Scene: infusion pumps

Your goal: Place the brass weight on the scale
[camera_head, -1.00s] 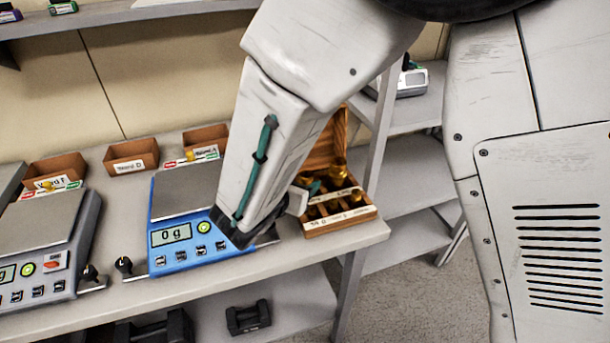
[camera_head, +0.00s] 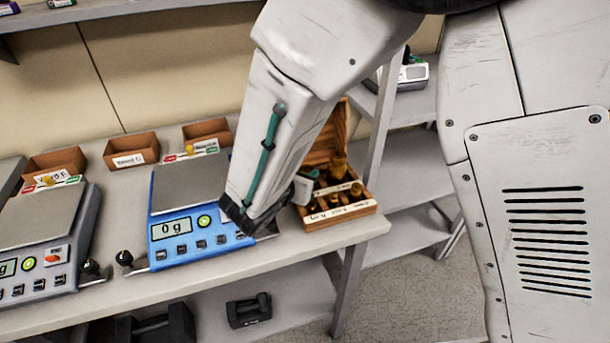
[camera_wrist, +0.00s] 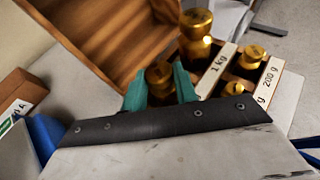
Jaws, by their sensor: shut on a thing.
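In the wrist view my gripper (camera_wrist: 160,88) has its teal fingers shut on a brass weight (camera_wrist: 159,74). The weight is at the open wooden case, and I cannot tell whether it is clear of its slot. In the head view my gripper (camera_head: 309,180) is at the case's left side, partly hidden by my arm. The blue scale (camera_head: 165,254) stands left of the case. Its grey pan (camera_head: 185,187) looks empty where visible, and its display reads 0 g. My arm covers the scale's right side.
The wooden case (camera_head: 340,216) holds other brass weights, with labels including 1 kg and 200 g (camera_wrist: 270,76). A grey scale (camera_head: 40,245) stands at left. Small wooden bins (camera_head: 131,150) line the back. Black dumbbells (camera_head: 249,310) lie on the lower shelf.

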